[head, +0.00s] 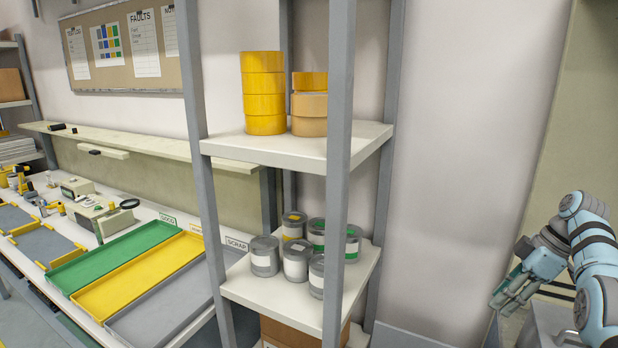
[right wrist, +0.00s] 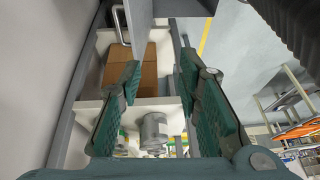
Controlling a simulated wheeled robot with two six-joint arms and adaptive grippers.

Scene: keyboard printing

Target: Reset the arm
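My right arm (head: 590,245) comes in at the right edge of the head view, bent, in front of the pale wall. My right gripper (head: 508,290) points down and to the left, clear of the shelf. In the right wrist view its two green-padded fingers (right wrist: 160,75) stand apart with nothing gripped between them. My left arm and left gripper are not in the head view.
A grey-post shelf (head: 340,150) holds yellow and tan tape rolls (head: 264,92) above several grey cans (head: 296,260). Left of it, a bench carries green (head: 120,255), yellow (head: 140,275) and grey (head: 165,305) trays. A cardboard box (right wrist: 120,70) shows in the right wrist view.

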